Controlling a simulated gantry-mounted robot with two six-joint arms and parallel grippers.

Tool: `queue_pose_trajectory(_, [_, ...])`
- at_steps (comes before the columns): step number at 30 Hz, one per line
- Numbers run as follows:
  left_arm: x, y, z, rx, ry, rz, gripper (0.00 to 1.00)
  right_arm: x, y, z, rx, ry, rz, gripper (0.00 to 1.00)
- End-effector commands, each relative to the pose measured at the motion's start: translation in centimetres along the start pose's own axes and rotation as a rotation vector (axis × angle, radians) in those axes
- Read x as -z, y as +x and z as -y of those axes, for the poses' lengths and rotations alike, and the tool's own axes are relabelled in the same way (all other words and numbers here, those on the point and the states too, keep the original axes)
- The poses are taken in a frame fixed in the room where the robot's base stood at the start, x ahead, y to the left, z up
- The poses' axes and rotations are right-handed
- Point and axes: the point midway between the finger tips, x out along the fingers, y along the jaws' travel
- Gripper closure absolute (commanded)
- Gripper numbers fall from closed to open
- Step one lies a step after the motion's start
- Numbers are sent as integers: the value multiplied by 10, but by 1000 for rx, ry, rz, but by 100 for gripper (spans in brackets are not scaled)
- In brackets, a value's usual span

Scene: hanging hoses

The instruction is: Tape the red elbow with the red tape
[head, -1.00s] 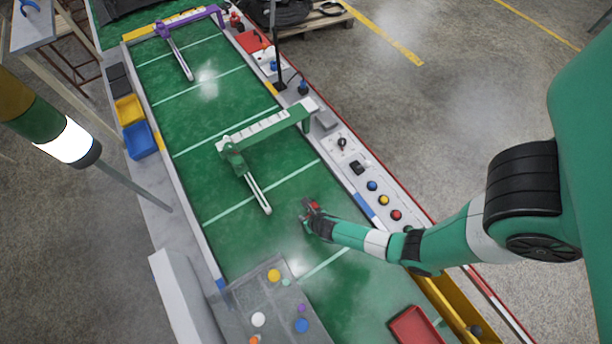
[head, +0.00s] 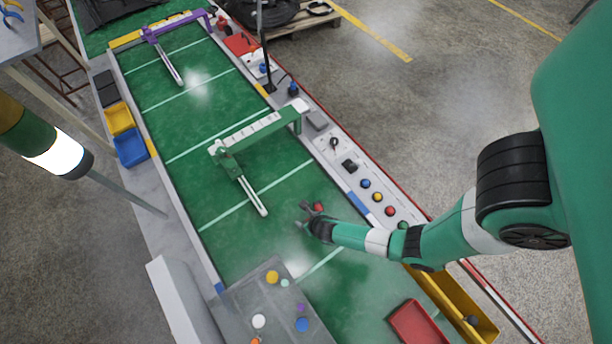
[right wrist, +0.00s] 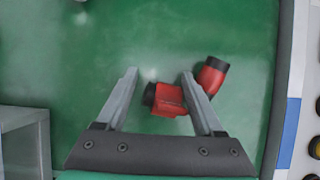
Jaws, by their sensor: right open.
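The red elbow (right wrist: 168,98), a bent red fitting with black ends, lies on the green belt. In the right wrist view one leg shows between my open fingers and the other bends away behind the right finger, which hides part of it. It also shows as a small red spot in the head view (head: 319,206). My right gripper (head: 306,212) is open and empty over the belt by the elbow; it also shows in the right wrist view (right wrist: 159,72). I cannot make out the red tape. My left gripper is not in view.
A green diverter arm (head: 250,190) crosses the belt (head: 205,115) beyond my gripper. A grey tray (head: 240,300) with coloured balls stands near left, a red tray (head: 418,322) near right. A button panel (head: 378,197) lines the right edge. Bare belt surrounds the elbow.

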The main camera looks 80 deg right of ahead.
Motion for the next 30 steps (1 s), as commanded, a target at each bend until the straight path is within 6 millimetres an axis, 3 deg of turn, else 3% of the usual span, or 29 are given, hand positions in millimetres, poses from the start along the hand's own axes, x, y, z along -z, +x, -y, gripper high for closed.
queue_pose_trajectory(1, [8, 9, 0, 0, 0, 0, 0, -3, -16, 0, -3, -3, 2, 29])
queue_pose_trajectory(6, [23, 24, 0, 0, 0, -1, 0, -10, -58, -5, -14, -4, 16, 29])
queue_pose_trajectory(12, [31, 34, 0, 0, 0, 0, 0, -14, -93, -8, -21, -2, 28, 29])
queue_pose_trajectory(27, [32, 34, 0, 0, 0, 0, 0, -14, -100, -9, -22, 1, 31, 29])
queue_pose_trajectory(30, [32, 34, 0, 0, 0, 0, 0, -24, -101, -17, -34, 8, 46, 29])
